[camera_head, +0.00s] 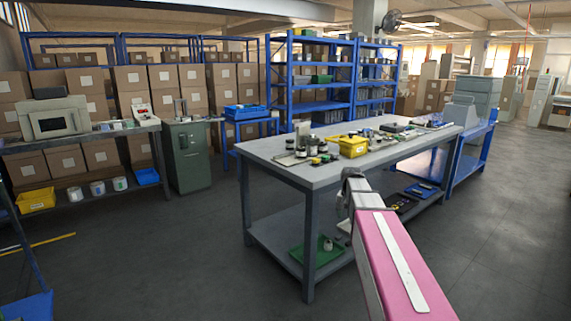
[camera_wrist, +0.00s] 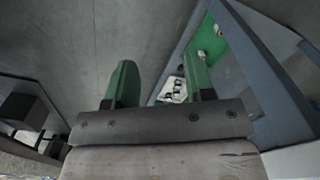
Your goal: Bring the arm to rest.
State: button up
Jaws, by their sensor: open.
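My arm reaches forward in the head view as a pink and white link, its far end close to the front edge of the grey workbench (camera_head: 275,167). The gripper itself cannot be made out there. In the wrist view my gripper (camera_wrist: 160,85) shows two green fingers spread apart, with nothing between them. Behind the fingers lie the grey floor (camera_wrist: 60,40) and a bench's blue-grey frame (camera_wrist: 262,60).
The workbench top carries a yellow bin (camera_head: 353,146) and several small items. A green tray (camera_head: 316,252) sits on its lower shelf. A dark green cabinet (camera_head: 187,157) stands left. The floor (camera_head: 150,255) left of the bench is mostly clear.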

jog(key=s+a+f+n, duration=0.2)
jog(key=s+f, duration=0.5)
jog(key=s, duration=0.4)
jog(key=s+a+f+n, duration=0.2)
jog(key=s+a+f, duration=0.2)
jog(key=s+f, duration=0.3)
jog(key=s, duration=0.3)
jog(key=shift+s+a+f+n, duration=0.2)
jog(key=shift+s+a+n, duration=0.1)
jog(key=shift+s, duration=0.05)
